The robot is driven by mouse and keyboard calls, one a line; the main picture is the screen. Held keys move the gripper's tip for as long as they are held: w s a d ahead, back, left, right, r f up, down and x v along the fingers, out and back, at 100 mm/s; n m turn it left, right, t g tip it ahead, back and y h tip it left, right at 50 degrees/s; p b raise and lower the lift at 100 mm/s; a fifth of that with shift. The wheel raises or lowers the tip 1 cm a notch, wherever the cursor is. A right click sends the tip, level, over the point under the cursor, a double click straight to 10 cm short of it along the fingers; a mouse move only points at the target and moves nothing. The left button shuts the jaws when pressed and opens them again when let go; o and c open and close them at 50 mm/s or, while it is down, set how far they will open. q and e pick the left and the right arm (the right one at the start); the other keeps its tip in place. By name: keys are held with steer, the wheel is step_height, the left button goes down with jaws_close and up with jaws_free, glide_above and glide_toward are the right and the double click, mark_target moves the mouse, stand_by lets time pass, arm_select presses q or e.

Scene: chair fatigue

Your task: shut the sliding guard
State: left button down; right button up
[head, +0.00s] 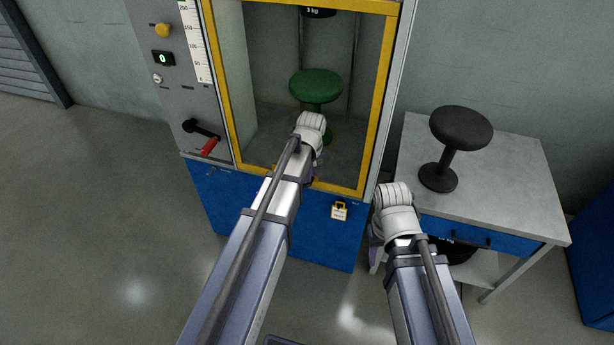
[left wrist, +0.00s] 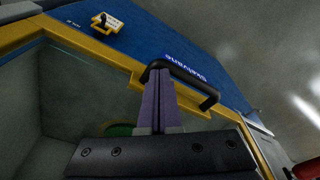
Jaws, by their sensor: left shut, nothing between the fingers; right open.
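The sliding guard (head: 382,100) is a yellow-framed clear panel on the front of the test machine, with its lower edge just above the blue base. It also shows in the left wrist view (left wrist: 85,45), with a black bar handle (left wrist: 190,82) on its yellow rail. My left gripper (head: 309,174) is shut and empty at the guard's lower rail. In the left wrist view its purple fingertips (left wrist: 157,72) are at one end of the handle; I cannot tell whether they touch it. My right gripper (head: 377,240) is open, mostly hidden by its wrist, in front of the table's left side.
A green stool (head: 316,86) stands inside the machine behind the guard. A red-handled lever (head: 209,146) is on the left panel. A black stool (head: 459,130) stands on the table (head: 510,190) at right.

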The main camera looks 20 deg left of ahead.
arm_select(q)
steer(key=shift+s+f, duration=0.2)
steer(key=shift+s, duration=0.1)
stand_by(0.4)
